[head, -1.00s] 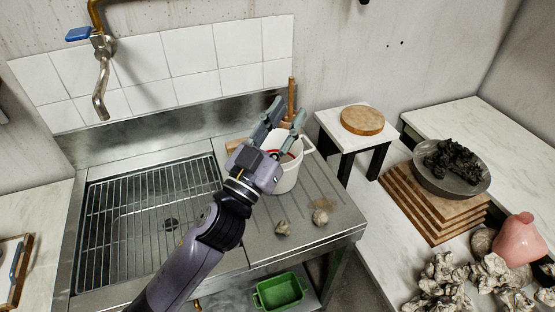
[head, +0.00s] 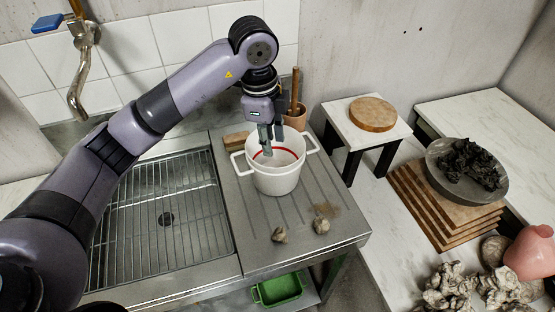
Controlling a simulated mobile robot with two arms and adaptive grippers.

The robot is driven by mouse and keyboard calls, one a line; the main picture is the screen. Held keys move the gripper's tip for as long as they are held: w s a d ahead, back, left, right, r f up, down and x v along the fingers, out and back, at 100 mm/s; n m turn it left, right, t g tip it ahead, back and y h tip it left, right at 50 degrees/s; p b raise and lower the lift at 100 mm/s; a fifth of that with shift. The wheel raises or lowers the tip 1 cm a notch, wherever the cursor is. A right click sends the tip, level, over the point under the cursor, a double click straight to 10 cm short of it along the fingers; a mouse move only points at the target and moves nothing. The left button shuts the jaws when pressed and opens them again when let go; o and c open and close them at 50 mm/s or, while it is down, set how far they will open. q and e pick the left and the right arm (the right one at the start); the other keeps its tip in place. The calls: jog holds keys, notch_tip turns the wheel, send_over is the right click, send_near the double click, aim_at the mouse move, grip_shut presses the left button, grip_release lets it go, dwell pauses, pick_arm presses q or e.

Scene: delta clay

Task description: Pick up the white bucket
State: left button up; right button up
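The white bucket (head: 275,181) stands upright on the ribbed steel drainboard, right of the sink grid. It has a loop handle on each side, and a red line shows inside it. My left gripper (head: 272,147) points down over the bucket's far side from above. One fingertip shows against the bucket's inside, and the other is beside it near the far rim. I cannot tell whether the fingers touch the rim or are closed on it. My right gripper is not in view.
A pot with a wooden handle (head: 295,112) stands close behind the bucket, and a wooden block (head: 236,141) is at its left. Two small lumps (head: 321,225) lie in front. A faucet (head: 80,65) hangs over the sink. A small table (head: 344,126) stands to the right.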

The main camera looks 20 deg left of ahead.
pick_arm(q)
jog(key=a, duration=0.2)
jog(key=p, duration=0.3)
send_over(268, 179)
jog(key=shift+n+y, duration=0.4)
jog(key=f, duration=1.1)
jog(key=shift+a+f, duration=0.15)
jog(key=shift+a, duration=0.25)
jog(key=f+p, duration=0.2)
jog(key=f, duration=0.3)
jog(key=shift+w+d+p, duration=0.1)
jog(key=shift+d+p, duration=0.2)
jog(key=shift+p, duration=0.1)
jog(key=shift+f, duration=0.2)
jog(key=shift+c, duration=0.5)
grip_shut()
